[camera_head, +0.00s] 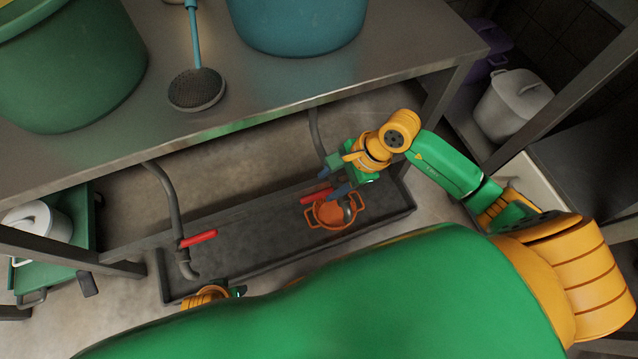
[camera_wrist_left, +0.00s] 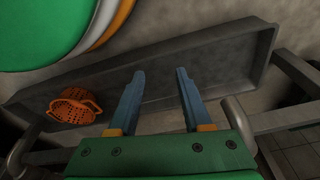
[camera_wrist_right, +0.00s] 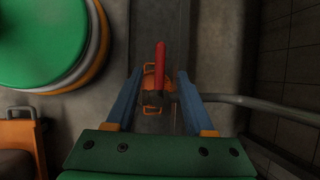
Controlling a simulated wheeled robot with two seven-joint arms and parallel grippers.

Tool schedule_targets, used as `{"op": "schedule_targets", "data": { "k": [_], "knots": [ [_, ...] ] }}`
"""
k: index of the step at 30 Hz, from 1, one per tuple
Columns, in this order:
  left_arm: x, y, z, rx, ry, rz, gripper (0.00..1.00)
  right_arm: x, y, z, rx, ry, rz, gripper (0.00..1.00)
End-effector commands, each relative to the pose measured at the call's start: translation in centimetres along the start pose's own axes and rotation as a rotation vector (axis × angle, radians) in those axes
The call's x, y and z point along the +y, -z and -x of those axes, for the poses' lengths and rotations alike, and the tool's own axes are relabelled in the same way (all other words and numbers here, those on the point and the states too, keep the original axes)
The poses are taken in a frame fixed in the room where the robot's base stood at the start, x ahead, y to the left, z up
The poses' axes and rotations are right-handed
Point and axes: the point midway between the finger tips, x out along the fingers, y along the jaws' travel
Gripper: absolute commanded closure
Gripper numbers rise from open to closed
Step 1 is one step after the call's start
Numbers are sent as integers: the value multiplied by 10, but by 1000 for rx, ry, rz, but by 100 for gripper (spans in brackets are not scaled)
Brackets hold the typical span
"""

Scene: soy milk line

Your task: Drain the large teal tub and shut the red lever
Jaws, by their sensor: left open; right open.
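The large teal tub (camera_head: 295,30) stands on the steel table; its inside is out of view. Its red lever (camera_head: 317,196) is below the table at the right pipe, partly hidden by my right gripper (camera_head: 335,176). In the right wrist view, the red lever (camera_wrist_right: 160,62) lies between the open fingers of my right gripper (camera_wrist_right: 159,77), with no clear contact. An orange colander (camera_head: 333,213) sits under this valve in the trough. No flowing liquid is visible. My left gripper (camera_head: 240,291) is low at the trough's near edge, mostly hidden; the left wrist view shows it (camera_wrist_left: 160,74) open and empty.
A green tub (camera_head: 65,75) and a skimmer (camera_head: 197,89) are on the table (camera_head: 260,85). A second red lever (camera_head: 199,239) is on the left pipe. The dark trough (camera_head: 245,245) is mostly clear. A white pot (camera_head: 515,105) stands at right; a green cart (camera_head: 80,235) at left.

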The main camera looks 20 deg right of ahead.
Motion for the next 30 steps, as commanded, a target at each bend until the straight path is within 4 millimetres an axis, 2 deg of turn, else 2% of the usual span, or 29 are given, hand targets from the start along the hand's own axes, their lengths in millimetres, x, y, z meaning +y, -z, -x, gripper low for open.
{"op": "schedule_targets", "data": {
  "k": [2,5,9,13,18,25,30],
  "knots": [
    [0,2,-3,5,0,1,51,-1,10,-4,52,10,56,47],
    [0,11,7,16,-1,2,51,-2,11,-16,58,10,59,47],
    [0,23,27,32,-3,5,51,-1,12,-44,56,8,56,47],
    [0,30,44,42,-4,6,51,-2,13,-60,55,9,55,47],
    [0,32,54,47,-4,7,51,-2,12,-68,55,10,54,47],
    [0,33,56,47,-4,7,51,-2,12,-68,55,9,54,47],
    [0,33,56,47,-4,7,51,-2,12,-68,55,9,54,93]
  ]
}}
